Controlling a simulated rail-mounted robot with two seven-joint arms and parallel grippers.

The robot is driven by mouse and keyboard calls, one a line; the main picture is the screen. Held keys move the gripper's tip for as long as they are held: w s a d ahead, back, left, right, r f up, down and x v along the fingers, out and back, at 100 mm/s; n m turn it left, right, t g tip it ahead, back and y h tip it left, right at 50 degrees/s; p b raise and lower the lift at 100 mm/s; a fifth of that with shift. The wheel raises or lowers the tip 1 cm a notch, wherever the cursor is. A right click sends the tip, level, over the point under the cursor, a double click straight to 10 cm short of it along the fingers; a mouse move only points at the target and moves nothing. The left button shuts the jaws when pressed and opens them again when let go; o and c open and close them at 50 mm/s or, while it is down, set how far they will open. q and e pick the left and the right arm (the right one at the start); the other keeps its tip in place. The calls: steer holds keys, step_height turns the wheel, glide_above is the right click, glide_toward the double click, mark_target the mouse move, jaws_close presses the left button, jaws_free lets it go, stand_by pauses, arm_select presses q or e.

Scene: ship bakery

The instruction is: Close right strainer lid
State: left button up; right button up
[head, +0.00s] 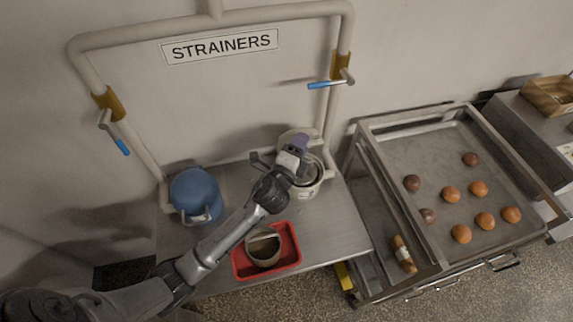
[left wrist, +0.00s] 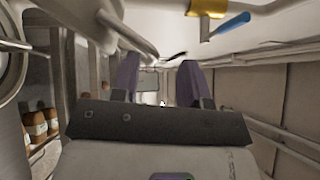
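The right strainer (head: 309,186) is a pale round pot at the back right of the metal table, its top partly covered by my left gripper (head: 298,150). A pale rounded edge behind the gripper may be its raised lid; I cannot tell for sure. In the left wrist view the two purple fingers (left wrist: 158,75) stand apart with nothing visibly held between them. A round metal rim (left wrist: 10,62) shows at the left edge of that view and may belong to the strainer or lid. My right gripper is in neither view.
A blue strainer (head: 194,189) stands at the table's left. A red tray (head: 240,267) with a basket (head: 262,247) sits at the front. Pipes with blue-handled valves (head: 328,84) rise behind. A rack with buns (head: 392,130) stands close on the right.

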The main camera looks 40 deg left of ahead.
arm_select(q)
steer(key=s+f+b, duration=0.1)
steer(key=s, duration=0.8)
steer(key=shift+s+d, duration=0.2)
steer(key=shift+s, duration=0.05)
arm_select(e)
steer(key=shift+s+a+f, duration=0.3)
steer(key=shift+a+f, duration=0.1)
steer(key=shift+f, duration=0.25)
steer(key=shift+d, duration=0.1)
